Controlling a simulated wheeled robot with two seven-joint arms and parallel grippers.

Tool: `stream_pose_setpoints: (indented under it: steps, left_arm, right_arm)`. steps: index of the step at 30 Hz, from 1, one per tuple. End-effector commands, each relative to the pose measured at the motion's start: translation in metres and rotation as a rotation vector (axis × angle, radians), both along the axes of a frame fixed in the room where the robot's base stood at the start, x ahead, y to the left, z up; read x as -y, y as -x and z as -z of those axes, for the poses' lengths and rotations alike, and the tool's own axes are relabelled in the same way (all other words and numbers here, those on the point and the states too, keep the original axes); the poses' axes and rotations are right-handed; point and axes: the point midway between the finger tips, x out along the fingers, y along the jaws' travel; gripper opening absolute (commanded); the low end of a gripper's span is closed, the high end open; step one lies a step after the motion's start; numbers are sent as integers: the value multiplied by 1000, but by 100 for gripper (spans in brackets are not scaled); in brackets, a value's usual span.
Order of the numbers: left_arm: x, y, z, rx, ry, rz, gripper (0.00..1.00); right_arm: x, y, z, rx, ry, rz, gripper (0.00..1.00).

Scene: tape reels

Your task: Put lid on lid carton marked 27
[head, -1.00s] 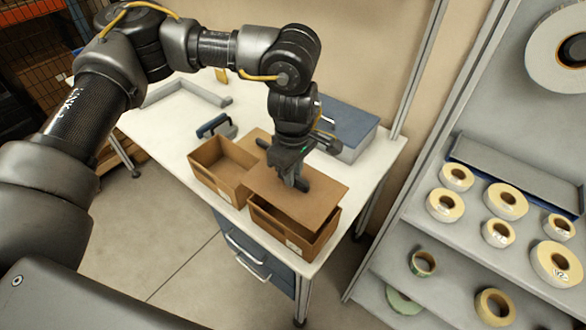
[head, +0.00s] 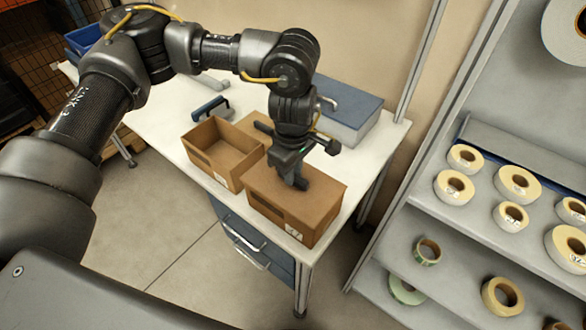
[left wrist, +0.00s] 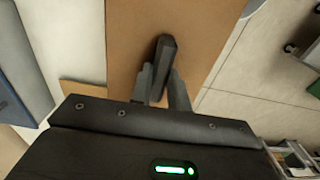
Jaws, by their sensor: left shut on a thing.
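The brown lid (head: 325,188) lies flat over the top of the right-hand carton (head: 268,207), covering its opening. A white label (head: 294,233) is on the carton's front, but its number is too small to read surely. My left gripper (head: 299,184) points down and is shut on the lid's dark handle; the handle (left wrist: 164,62) shows between the fingers in the left wrist view, with the lid (left wrist: 215,35) under it. My right gripper is not in view.
An open, empty carton (head: 207,163) stands just left of the lidded one. A blue-topped grey box (head: 349,108) and a tape dispenser (head: 211,108) are behind on the white table (head: 155,120). A shelf with several tape reels (head: 517,183) is at the right.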

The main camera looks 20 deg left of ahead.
Motion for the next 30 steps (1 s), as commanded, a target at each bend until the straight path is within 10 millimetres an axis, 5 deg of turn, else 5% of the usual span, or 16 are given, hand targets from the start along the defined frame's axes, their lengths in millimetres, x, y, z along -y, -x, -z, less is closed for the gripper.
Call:
stream_pose_setpoints:
  steps: [9, 10, 15, 25, 30]
  left_arm:
    - [0, 0, 2, 0, 0, 0, 0]
    - [0, 0, 2, 0, 0, 0, 21]
    - [0, 0, 2, 0, 0, 0, 43]
    - [0, 0, -2, 1, 0, 0, 43]
    - [0, -1, -25, 6, 0, 0, 43]
  right_arm:
    - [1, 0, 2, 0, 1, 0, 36]
    - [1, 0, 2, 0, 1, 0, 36]
    - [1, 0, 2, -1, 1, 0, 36]
    - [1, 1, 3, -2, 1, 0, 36]
    - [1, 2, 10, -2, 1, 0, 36]
